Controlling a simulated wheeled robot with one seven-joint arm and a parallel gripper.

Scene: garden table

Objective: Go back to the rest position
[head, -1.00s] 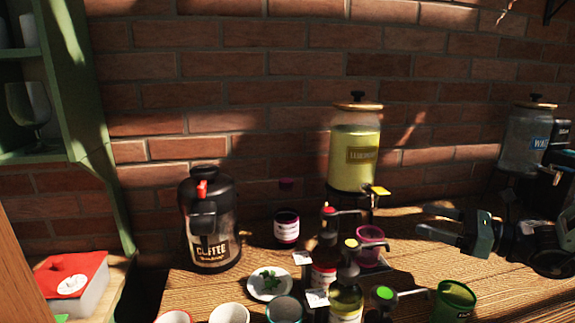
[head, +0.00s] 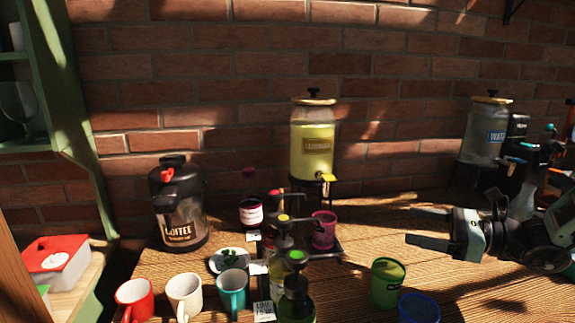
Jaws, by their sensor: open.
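My gripper (head: 428,227) is at the right of the head view, above the wooden table (head: 345,290). Its two fingers point left and stand apart with nothing between them. It is to the right of the magenta cup (head: 323,230) and apart from it. The magenta cup stands on a dark square base in front of the lemonade dispenser (head: 312,150). My arm comes in from the right edge and hides part of the table behind it.
A coffee jug (head: 180,205) stands at the left. Several pump bottles (head: 294,295) stand mid-front. Red (head: 134,298), cream (head: 184,295) and teal (head: 232,290) mugs, a green cup (head: 386,283) and a blue cup (head: 419,308) line the front. A water dispenser (head: 487,135) stands back right.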

